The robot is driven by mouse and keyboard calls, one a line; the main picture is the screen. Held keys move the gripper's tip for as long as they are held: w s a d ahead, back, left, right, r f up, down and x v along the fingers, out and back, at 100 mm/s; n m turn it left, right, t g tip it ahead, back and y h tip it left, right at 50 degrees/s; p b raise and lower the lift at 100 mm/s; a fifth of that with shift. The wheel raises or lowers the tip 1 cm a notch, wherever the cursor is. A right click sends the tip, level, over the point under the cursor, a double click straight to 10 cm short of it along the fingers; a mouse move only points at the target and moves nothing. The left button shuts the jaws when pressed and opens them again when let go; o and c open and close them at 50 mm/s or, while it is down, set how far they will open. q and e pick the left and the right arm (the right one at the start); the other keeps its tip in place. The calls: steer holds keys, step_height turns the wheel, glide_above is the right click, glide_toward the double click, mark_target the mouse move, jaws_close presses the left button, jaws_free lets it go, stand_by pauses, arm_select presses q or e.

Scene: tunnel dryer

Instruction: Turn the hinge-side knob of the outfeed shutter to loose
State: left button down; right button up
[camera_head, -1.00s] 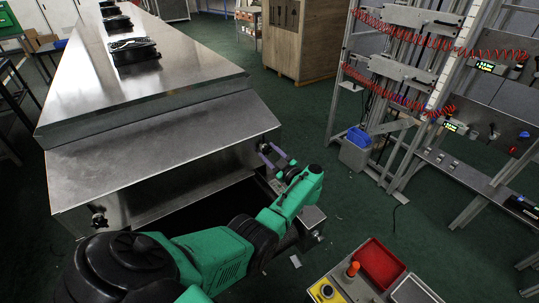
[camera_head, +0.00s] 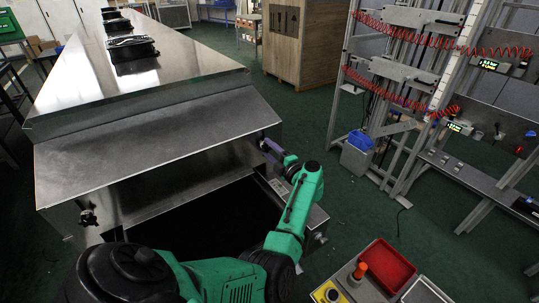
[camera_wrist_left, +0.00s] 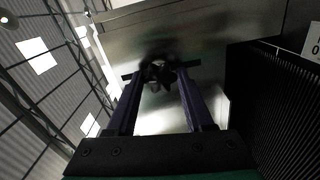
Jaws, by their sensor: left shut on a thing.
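The outfeed shutter (camera_head: 150,140) is a grey metal panel sloping down from the end of the dryer, above a dark opening. My left gripper (camera_head: 264,144) is at the side wall by the shutter's right end. In the left wrist view its two purple fingers (camera_wrist_left: 160,75) are shut on a dark knob (camera_wrist_left: 160,72), which is mostly hidden between the fingertips. Another dark knob (camera_head: 88,216) sits on the left side wall, free of any gripper. I cannot tell from the view how far the gripped knob is turned. My right gripper is out of view.
The long metal dryer top (camera_head: 150,75) carries several dark items. A control box with a red tray (camera_head: 385,268) stands at the lower right. A rack with red coiled hoses and a grey bin (camera_head: 357,155) stands right. Green floor between is clear.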

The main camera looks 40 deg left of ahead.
arm_select(q)
steer(key=n+b, duration=0.3)
steer(key=n, duration=0.1)
steer(key=shift+f, duration=0.25)
steer(key=shift+r+n+b, duration=0.1)
steer(key=shift+n+b, duration=0.5)
steer(key=shift+n, duration=0.3)
steer(key=shift+r, duration=0.1)
steer(key=shift+c, duration=1.4)
jaws_free()
steer(key=shift+d, duration=0.15)
